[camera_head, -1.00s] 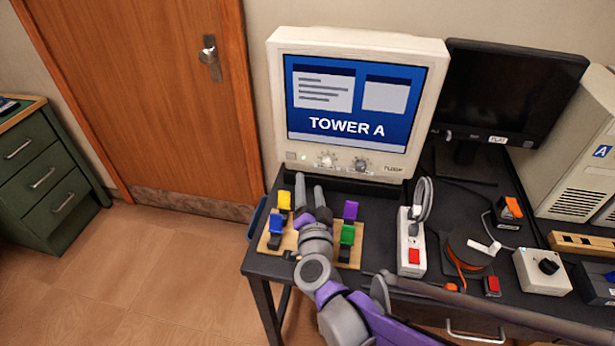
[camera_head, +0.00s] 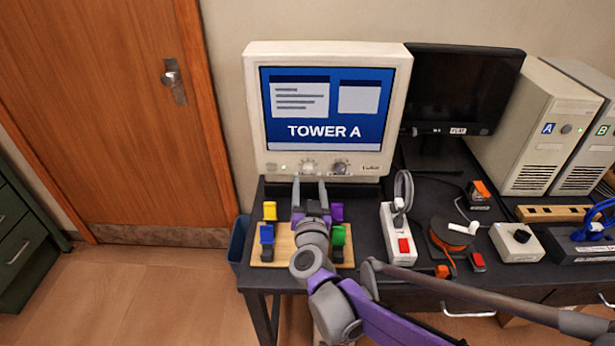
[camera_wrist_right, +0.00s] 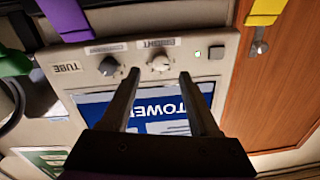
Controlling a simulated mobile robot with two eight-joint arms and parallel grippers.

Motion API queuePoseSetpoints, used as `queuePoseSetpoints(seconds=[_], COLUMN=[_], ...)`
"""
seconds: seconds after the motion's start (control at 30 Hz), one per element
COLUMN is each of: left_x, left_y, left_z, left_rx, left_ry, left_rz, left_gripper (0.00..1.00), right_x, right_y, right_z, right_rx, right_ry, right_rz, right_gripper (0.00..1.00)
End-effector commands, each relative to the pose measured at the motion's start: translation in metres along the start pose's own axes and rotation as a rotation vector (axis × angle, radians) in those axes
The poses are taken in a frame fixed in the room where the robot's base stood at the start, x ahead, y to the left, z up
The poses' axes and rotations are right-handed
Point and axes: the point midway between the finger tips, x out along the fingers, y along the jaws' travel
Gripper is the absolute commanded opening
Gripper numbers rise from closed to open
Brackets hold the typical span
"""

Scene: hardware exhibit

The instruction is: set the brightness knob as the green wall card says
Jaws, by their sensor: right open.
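The brightness knob (camera_head: 308,166) is the left of two round knobs below the screen of the beige monitor (camera_head: 392,100). My left gripper is not in view.
The contrast knob (camera_head: 340,167) is close on the right. A wooden board (camera_head: 286,258) with coloured clips stands under my right gripper. A power strip (camera_head: 398,232), cable reel (camera_head: 452,236) and dark flat monitor (camera_head: 463,92) are to the right.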

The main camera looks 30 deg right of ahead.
Motion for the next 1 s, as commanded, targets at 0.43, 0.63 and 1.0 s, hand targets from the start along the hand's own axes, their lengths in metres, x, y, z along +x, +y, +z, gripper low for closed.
queuePoseSetpoints(seconds=[0.43, 0.63, 1.0], left_x=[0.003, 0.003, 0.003], left_y=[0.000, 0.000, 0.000], left_z=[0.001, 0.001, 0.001], left_rx=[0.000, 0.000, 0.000], left_ry=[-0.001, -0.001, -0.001], left_rz=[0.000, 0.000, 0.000], left_gripper=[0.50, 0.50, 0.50], right_x=[0.046, 0.046, 0.046], right_y=[0.000, 0.000, -0.001], right_z=[0.000, 0.000, 0.000], right_rx=[0.002, 0.002, 0.001], right_ry=[-0.001, -0.001, -0.001], right_rz=[-0.001, -0.001, -0.001], right_gripper=[0.62, 0.62, 0.00])
